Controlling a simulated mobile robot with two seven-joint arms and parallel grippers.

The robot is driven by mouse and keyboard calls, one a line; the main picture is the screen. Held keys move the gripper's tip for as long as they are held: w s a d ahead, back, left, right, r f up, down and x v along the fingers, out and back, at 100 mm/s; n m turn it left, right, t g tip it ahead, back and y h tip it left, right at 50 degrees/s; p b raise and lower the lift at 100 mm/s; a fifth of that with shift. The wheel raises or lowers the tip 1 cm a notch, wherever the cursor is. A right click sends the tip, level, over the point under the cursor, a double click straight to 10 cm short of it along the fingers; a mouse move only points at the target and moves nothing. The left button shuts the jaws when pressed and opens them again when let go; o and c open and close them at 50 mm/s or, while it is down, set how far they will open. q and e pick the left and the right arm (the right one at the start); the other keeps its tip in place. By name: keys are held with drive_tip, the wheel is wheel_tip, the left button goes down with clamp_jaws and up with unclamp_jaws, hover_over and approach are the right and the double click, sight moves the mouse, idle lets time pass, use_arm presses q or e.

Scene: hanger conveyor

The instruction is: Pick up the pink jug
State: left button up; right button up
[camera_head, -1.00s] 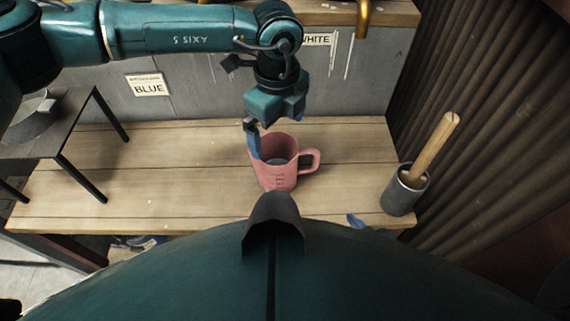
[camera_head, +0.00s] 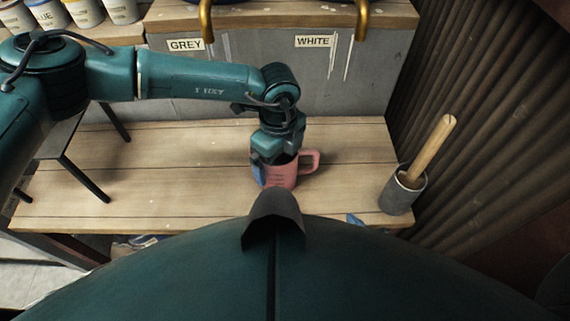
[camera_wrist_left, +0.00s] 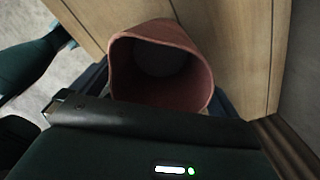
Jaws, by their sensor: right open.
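The pink jug (camera_head: 284,178) stands upright on the wooden bench, its handle pointing right. My left gripper (camera_head: 270,174) is low over it from above and hides much of its rim. One blue finger lies along the jug's left side. In the left wrist view the jug's open mouth (camera_wrist_left: 160,70) shows, with parts of the blue fingers at either side of it. I cannot tell whether they press on the wall. Of my right gripper (camera_head: 355,219) only a blue tip shows at the bench's front edge, apart from the jug.
A grey pot (camera_head: 402,190) with a wooden-handled tool stands at the bench's right end, near a corrugated wall. A dark metal stand (camera_head: 60,150) is at the left. Labelled cans (camera_head: 80,12) and brass hooks (camera_head: 206,20) are at the back. The bench left of the jug (camera_head: 150,170) is clear.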

use_arm(q)
drive_tip(key=c, duration=1.1)
drive_tip(key=shift+c, duration=0.2)
